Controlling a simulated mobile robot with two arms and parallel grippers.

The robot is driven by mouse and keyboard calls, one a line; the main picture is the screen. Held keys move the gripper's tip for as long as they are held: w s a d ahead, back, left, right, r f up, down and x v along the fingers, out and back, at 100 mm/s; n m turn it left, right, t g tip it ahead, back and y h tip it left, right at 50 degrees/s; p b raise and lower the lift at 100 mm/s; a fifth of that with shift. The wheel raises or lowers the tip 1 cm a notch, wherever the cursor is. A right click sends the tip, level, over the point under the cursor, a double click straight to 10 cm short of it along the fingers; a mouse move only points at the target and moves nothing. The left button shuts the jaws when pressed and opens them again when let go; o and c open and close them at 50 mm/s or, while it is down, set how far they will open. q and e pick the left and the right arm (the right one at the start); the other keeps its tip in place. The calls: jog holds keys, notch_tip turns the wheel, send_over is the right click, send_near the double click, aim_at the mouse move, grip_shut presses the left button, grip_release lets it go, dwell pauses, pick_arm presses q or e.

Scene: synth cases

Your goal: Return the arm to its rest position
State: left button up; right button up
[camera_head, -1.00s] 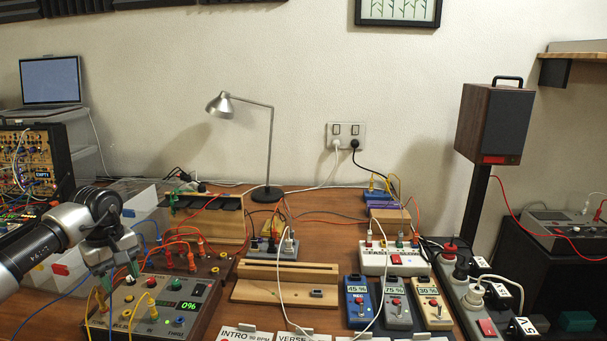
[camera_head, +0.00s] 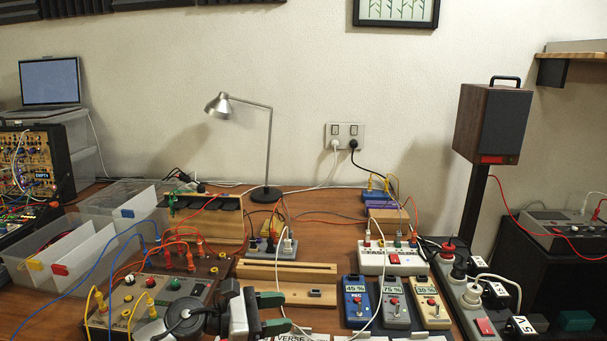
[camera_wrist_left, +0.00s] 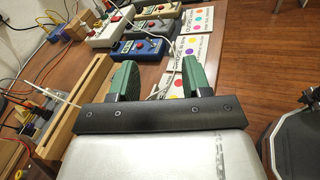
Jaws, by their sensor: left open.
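My left gripper (camera_head: 275,312) is low in the middle of the head view, with its dark green fingertips pointing right. In the left wrist view my left gripper (camera_wrist_left: 156,76) has its two green fingers wide apart with nothing between them. It is beside the wooden slotted stand (camera_head: 290,274) and near the white cable. The wrist partly hides the grey control box (camera_head: 180,285) and the cards at the front edge. My right gripper is in neither view.
Blue, grey and cream pedals (camera_head: 358,301) stand right of the gripper. A power strip (camera_head: 463,290) lies further right. Clear bins (camera_head: 95,245) and loose blue cables are at the left.

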pick_arm(q)
jog(key=s+a+f+m+t+y, duration=0.3)
jog(key=s+a+f+m+y, duration=0.5)
jog(key=m, duration=0.6)
jog(key=s+a+f+m+t+y, duration=0.2)
jog(key=s+a+f+m+y, duration=0.35)
jog(key=s+m+y, duration=0.55)
jog(key=s+a+f+n+g+h, duration=0.1)
jog(key=s+f+n+g+h, duration=0.15)
jog(key=s, duration=0.35)
jog(key=s+a+f+n+g+h, duration=0.1)
jog(key=s+f+n+g, duration=0.1)
jog(key=s+g, duration=0.35)
notch_tip(320, 180, down, 20)
jog(key=s+p, duration=0.2)
jog(key=p, duration=0.4)
jog(key=s+a+f+p, duration=0.1)
jog(key=s+f+p, duration=0.1)
jog(key=s+f, duration=0.3)
jog(key=s+a+f+m+g+p, duration=0.1)
jog(key=s+f, duration=0.4)
jog(key=s, duration=0.6)
jog(key=shift+a+f+p, duration=0.35)
jog(key=shift+a+p, duration=0.1)
jog(key=shift+p, duration=0.4)
